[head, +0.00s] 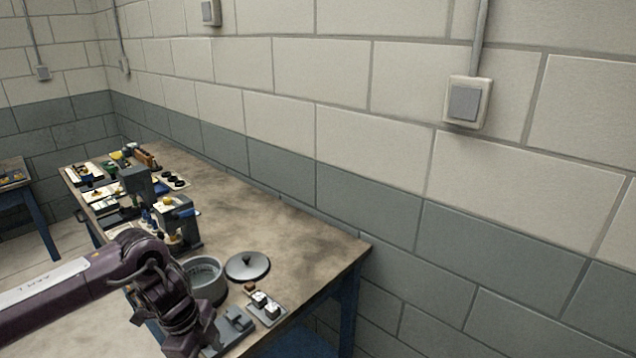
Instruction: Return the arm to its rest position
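My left arm (60,295) comes in from the left, dark purple with a pale label strip. It bends down over the near end of the workbench. The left gripper (192,345) is at the bottom edge of the head view, low beside the grey pot (205,280) and the small grey block (233,322). Its fingertips are hidden or cut off, so I cannot tell whether it is open or holds anything. My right arm and gripper are not in view.
The workbench (285,235) runs along a block wall. A round lid (247,266) and a small tray with white pieces (266,308) lie near the pot. A grey machine (178,222) and several small items stand further back.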

